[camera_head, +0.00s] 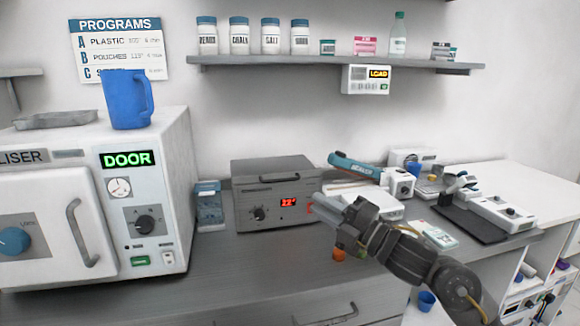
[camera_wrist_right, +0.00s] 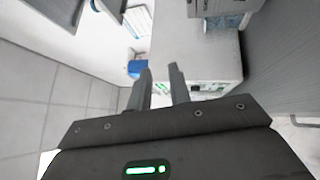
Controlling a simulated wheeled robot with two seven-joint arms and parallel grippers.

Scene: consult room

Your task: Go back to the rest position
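My right gripper (camera_head: 322,208) is raised over the counter (camera_head: 225,265), in front of the grey box with a red display (camera_head: 277,196). Its arm comes in from the lower right. In the right wrist view its two fingers (camera_wrist_right: 160,82) stand apart with nothing between them. My left gripper is in neither view.
A white steriliser (camera_head: 150,170) with a lit DOOR panel stands at the left, a blue jug (camera_head: 127,98) on top. A shelf (camera_head: 330,64) with jars runs along the wall. Devices and a dark mat (camera_head: 468,222) crowd the right side. The front counter is mostly clear.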

